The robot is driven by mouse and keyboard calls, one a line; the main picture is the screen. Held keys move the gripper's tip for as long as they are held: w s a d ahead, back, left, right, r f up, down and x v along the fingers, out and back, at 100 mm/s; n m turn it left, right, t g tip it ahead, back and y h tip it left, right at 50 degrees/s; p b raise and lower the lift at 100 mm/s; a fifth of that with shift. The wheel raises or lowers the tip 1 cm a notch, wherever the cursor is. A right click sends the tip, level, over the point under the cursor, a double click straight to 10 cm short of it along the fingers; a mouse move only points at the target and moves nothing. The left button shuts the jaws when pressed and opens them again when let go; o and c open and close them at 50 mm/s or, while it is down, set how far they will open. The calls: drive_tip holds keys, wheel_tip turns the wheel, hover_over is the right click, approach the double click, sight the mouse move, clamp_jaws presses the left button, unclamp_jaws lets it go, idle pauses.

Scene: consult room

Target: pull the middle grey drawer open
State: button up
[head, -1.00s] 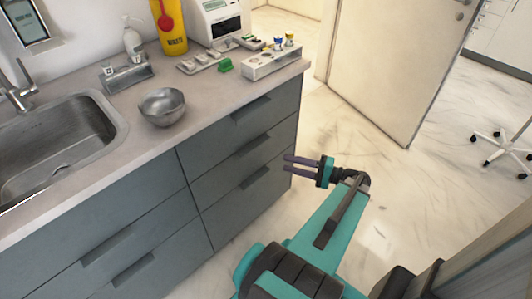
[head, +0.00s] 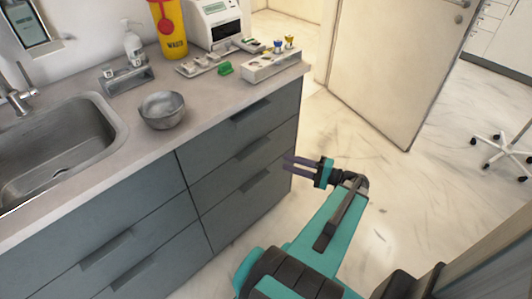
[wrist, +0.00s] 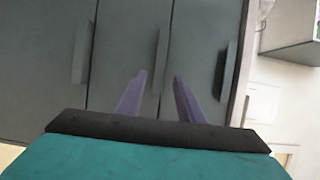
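The middle grey drawer (head: 217,184) is in the right-hand column of the counter unit, flush with the drawers above and below. Its handle (head: 252,148) is a dark strip along its upper part. My gripper (head: 287,163) is in front of the right end of this column, fingers pointing at the fronts. In the wrist view the picture is turned sideways. There the two purple fingers of my gripper (wrist: 158,82) are apart with nothing between them, and the middle handle (wrist: 160,58) shows just beyond the gap. I cannot tell how far the tips are from it.
The countertop (head: 215,110) holds a steel bowl (head: 162,110), a yellow waste bin (head: 170,30) and a tube rack (head: 272,66). A cream door (head: 380,70) stands to the right. Marble floor (head: 345,135) is free between unit and door.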

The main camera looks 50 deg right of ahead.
sight(257, 153)
drive_tip(key=shift+p+x, duration=0.6)
drive_tip(key=shift+x, duration=5.1)
